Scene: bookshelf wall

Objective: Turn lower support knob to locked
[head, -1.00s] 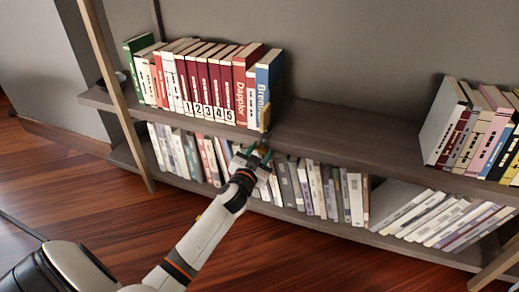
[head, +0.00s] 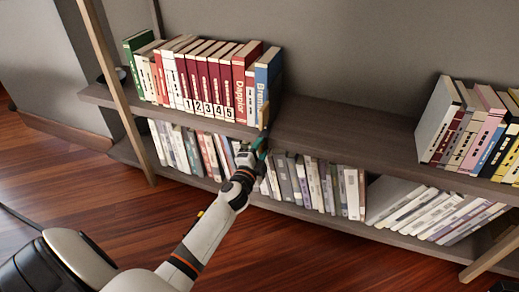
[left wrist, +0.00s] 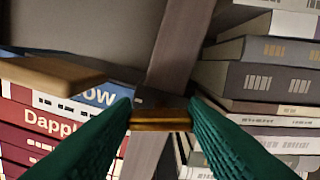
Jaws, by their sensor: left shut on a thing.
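My left gripper (head: 259,147) is at the front edge of the upper shelf, just below the wooden book support (head: 264,116) beside the blue book. In the left wrist view, its green fingers (left wrist: 160,120) are shut on a small brown and gold piece, which looks like the lower support knob (left wrist: 160,119). The knob sits at the shelf board's edge, with one finger on each side. Its lock marking cannot be read. In the head view the gripper hides the knob. The wooden support also shows at the left of the wrist view (left wrist: 50,73). My right gripper is not in view.
The upper shelf (head: 335,130) is bare between the red and blue books and the right-hand books (head: 470,130). The lower shelf holds a packed row (head: 318,185) behind my gripper and leaning books (head: 440,215) farther right. A wooden post (head: 118,95) stands at left.

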